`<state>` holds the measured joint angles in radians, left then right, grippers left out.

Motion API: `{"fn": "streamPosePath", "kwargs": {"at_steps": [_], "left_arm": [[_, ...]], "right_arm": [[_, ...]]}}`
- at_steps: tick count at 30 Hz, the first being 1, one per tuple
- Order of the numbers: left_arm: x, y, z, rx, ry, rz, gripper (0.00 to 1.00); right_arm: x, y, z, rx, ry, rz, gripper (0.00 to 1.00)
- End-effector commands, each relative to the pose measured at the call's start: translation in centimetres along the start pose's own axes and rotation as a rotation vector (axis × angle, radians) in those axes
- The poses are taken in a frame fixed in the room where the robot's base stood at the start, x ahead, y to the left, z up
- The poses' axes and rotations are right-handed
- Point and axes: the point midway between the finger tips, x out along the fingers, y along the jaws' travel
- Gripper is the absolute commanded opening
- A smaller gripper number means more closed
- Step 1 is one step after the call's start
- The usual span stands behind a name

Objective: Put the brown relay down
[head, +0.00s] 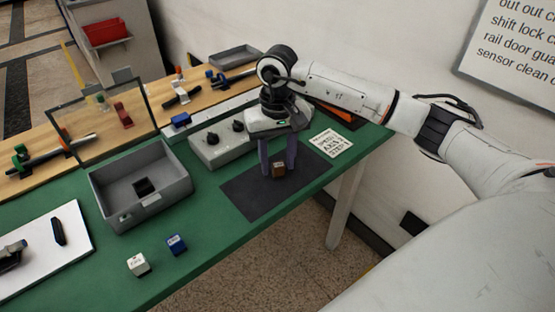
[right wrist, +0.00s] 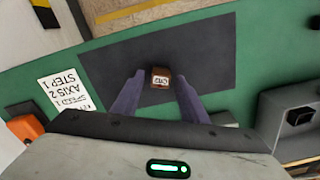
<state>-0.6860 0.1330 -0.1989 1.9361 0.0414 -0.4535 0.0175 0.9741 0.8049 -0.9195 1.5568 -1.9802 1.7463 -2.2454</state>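The brown relay (head: 279,170) is a small brown block resting on the dark mat (head: 248,190) on the green table. In the right wrist view the brown relay (right wrist: 160,77) shows a pale label on its face. My right gripper (head: 279,166) points down over the mat with its two fingers on either side of the relay. In the right wrist view, gaps show between the relay and both fingertips of my right gripper (right wrist: 160,77), so it is open. My left gripper is out of view.
A grey bin (head: 177,192) holding a black block stands left of the mat. A grey box with black knobs (head: 207,151) stands behind the mat. A white block (head: 138,264) and a blue block (head: 176,244) lie near the front edge. A printed card (head: 331,143) lies right.

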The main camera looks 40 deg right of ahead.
Motion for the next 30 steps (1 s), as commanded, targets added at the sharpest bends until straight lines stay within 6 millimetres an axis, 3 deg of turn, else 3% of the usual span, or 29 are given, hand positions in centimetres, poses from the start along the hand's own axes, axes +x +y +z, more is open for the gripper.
{"fn": "streamPosePath", "kwargs": {"at_steps": [5, 18, 24, 30], "left_arm": [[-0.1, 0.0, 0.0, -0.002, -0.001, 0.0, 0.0], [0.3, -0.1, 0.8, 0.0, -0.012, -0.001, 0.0], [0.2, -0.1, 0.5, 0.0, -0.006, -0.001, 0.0], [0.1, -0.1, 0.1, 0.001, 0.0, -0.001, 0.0]], "right_arm": [[-1.7, 0.0, -0.1, -0.001, 0.003, -0.002, 0.4], [-10.7, -0.1, -0.1, 0.001, 0.003, -0.002, 0.4], [-12.2, -0.1, 0.0, 0.0, 0.0, -0.001, 0.4], [-12.4, 0.0, 0.0, 0.0, -0.001, -0.001, 0.4]]}}
